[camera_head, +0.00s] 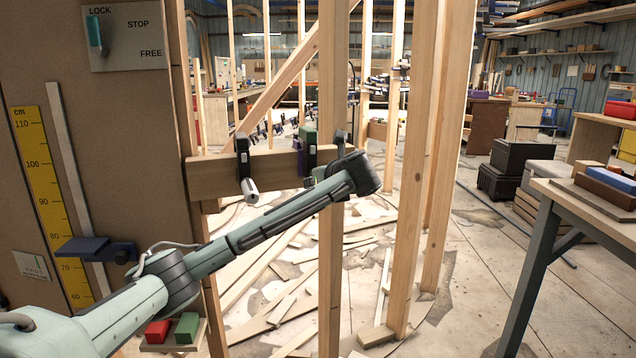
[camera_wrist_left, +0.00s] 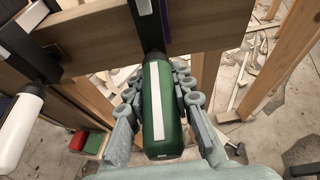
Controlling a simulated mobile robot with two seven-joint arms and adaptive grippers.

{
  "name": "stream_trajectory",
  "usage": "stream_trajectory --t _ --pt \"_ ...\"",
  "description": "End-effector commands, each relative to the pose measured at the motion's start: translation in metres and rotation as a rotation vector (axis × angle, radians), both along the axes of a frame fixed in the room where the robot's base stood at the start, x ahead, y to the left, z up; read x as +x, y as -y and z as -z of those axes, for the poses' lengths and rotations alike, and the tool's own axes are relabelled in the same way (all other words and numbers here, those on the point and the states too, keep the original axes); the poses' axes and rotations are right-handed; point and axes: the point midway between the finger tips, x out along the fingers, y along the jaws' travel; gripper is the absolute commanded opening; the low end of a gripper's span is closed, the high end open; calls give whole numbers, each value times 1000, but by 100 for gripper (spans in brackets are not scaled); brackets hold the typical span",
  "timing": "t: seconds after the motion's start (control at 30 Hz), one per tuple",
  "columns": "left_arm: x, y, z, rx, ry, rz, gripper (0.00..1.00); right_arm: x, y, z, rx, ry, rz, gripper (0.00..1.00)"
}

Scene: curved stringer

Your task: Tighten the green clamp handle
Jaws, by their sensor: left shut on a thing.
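The green clamp handle (camera_wrist_left: 162,112) has a white stripe along its length and points toward the left wrist camera. My left gripper (camera_wrist_left: 160,85) has its fingers on both sides of this handle and is shut on it. In the head view, the clamp with a green part (camera_head: 309,146) sits on a horizontal wooden board (camera_head: 275,165), and my left gripper (camera_head: 318,178) is just in front of it, largely hidden by my wrist. A second clamp with a white handle (camera_head: 250,190) is to the left on the same board; its handle also shows in the left wrist view (camera_wrist_left: 17,125). My right gripper is not in view.
Upright wooden studs (camera_head: 413,190) stand close on the right. A brown panel with a lever plate (camera_head: 125,38) and yellow ruler (camera_head: 40,170) is on the left. Red (camera_head: 157,332) and green (camera_head: 187,328) blocks lie below my arm. Wood scraps litter the floor.

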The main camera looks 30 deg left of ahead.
Motion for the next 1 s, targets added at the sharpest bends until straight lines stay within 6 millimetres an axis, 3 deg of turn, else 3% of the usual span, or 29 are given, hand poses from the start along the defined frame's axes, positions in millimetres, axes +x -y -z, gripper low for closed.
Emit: stream_trajectory --t 0.6,0.63,0.8,1.0 --pt "0 1 0 24 -32 2 0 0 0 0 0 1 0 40" --pt "0 1 0 24 -32 2 25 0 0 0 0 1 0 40" --pt "0 0 0 23 -32 2 45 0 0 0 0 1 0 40" --pt "0 0 0 23 -32 1 45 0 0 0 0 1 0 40"
